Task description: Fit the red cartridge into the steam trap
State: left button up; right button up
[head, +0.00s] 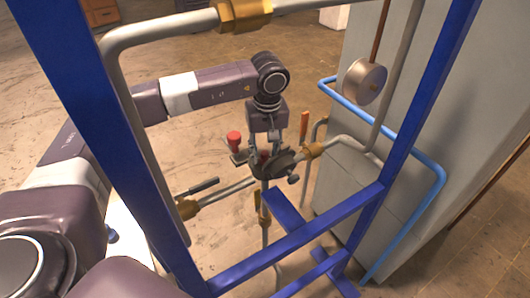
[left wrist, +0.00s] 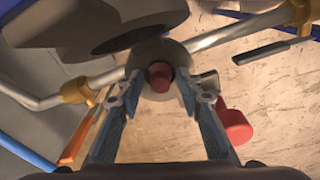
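The red cartridge (left wrist: 160,75) shows end-on between my left fingers in the left wrist view, at the opening of a round grey body, which looks like the steam trap (left wrist: 154,53). In the head view, the red piece (head: 263,155) shows under the gripper, beside the dark trap body (head: 281,161) on the pipe. I cannot tell how deep it sits. My left gripper (head: 264,143) points down over it. Its fingers (left wrist: 157,90) are spread on either side of the red end, with gaps visible. My right gripper is not in view.
A second red knob-like piece (head: 234,138) stands left of the gripper, close outside one finger. Grey pipes with brass fittings (head: 187,208), an orange-handled lever (head: 304,124) and a blue frame (head: 300,238) surround the spot. A grey cabinet wall (head: 410,120) stands on the right.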

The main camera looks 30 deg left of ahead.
pick_arm(q)
notch_tip(320, 180, up, 12)
jog(key=s+d+p, duration=0.1)
jog(key=p, duration=0.5)
jog(key=shift+p, duration=0.4)
jog(key=shift+r, duration=0.1)
